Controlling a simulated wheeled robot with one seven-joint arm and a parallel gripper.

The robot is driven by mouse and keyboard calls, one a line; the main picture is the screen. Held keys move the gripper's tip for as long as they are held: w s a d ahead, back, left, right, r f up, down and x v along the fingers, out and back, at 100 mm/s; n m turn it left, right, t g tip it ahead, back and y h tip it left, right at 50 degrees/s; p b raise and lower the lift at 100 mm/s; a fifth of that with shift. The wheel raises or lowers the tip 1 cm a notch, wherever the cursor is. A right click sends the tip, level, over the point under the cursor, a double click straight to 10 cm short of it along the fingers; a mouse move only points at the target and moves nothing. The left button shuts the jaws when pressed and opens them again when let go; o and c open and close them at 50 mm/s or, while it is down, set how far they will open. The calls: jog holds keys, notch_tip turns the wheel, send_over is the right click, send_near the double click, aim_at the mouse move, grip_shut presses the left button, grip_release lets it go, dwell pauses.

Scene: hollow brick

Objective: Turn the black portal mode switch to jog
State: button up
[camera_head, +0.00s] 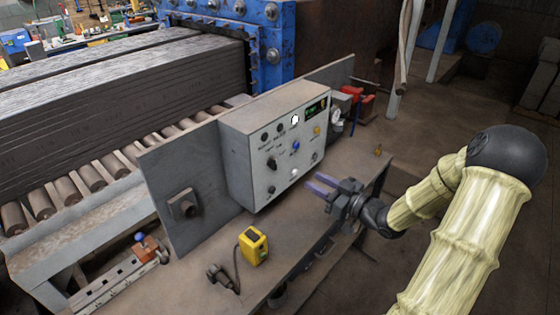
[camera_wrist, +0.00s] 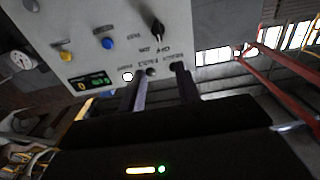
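The grey control box (camera_head: 245,165) stands on the bench. A black rotary switch (camera_head: 271,163) is on the left part of its front panel, and it also shows in the wrist view (camera_wrist: 158,30). Small printed labels surround it but are too blurred to read. My gripper (camera_head: 319,183) is in front of the box, to the right of and below the switch in the head view. In the wrist view the two fingers of my gripper (camera_wrist: 161,72) are apart with nothing between them, pointing at the panel. The switch is beyond the fingertips, not touched.
The panel also holds a blue button (camera_head: 295,146), a yellow button (camera_head: 317,130), a lit white lamp (camera_head: 294,120) and a green display (camera_head: 316,107). A yellow device (camera_head: 253,246) lies on the bench at front. A gauge (camera_head: 336,115) is beside the box.

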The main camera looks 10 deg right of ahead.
aim_at(276, 160)
jog(key=p+x, duration=0.3)
jog(key=x, duration=1.1)
jog(key=shift+c, duration=0.2)
grip_shut()
